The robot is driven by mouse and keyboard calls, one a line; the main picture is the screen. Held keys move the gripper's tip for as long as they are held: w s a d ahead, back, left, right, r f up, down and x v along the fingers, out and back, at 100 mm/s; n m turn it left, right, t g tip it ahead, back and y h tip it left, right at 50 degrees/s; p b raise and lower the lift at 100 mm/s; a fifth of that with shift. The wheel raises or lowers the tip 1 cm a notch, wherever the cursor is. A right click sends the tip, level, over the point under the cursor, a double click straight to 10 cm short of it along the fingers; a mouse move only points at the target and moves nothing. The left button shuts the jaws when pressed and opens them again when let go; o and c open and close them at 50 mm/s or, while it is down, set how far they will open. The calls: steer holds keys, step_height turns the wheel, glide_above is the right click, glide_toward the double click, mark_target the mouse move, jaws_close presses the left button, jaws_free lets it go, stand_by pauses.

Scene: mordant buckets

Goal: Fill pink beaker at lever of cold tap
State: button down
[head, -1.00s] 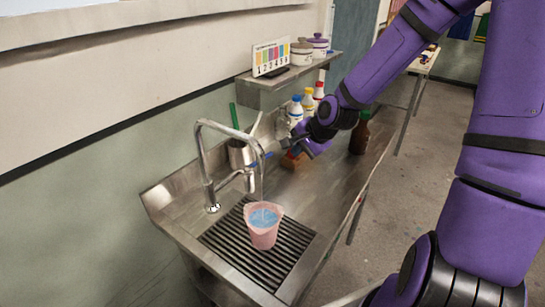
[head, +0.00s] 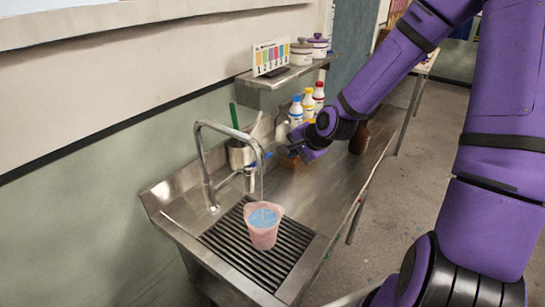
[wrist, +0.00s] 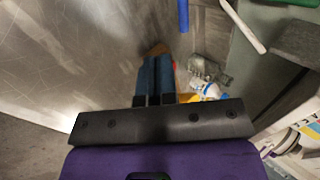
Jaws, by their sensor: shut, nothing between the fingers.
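The pink beaker (head: 263,236) stands upright on the ribbed drain grate under the spout of the metal tap (head: 205,165). Bluish water shows inside it, near the rim. A thin stream seems to run from the spout into it. A blue lever (head: 267,155) is on the tap's right side; a blue bar, likely this lever, shows at the top of the wrist view (wrist: 183,15). My gripper (head: 283,153) is just right of the lever, above the counter. In the wrist view its blue fingers (wrist: 155,62) are together, empty, and apart from the blue bar.
A metal pot (head: 240,155) with a green stick stands behind the tap. Several bottles (head: 308,104) and a brown bottle (head: 359,138) stand at the back of the counter. A wall shelf (head: 285,82) holds a colour chart and lidded pots. The counter's front right is clear.

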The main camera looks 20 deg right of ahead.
mark_target(267, 156)
steer(key=w+a+f, duration=0.3)
steer(key=w+f, duration=0.2)
steer(key=w, duration=0.2)
steer(key=shift+a+f, duration=0.15)
steer(key=shift+a, duration=0.2)
steer(key=shift+w+a+f+n+y, duration=0.15)
steer(key=shift+w+n+y, duration=0.15)
steer(key=shift+w+n, duration=0.25)
steer(key=shift+w+a+n, duration=0.1)
steer(key=shift+w+n, duration=0.1)
steer(key=shift+n, duration=0.15)
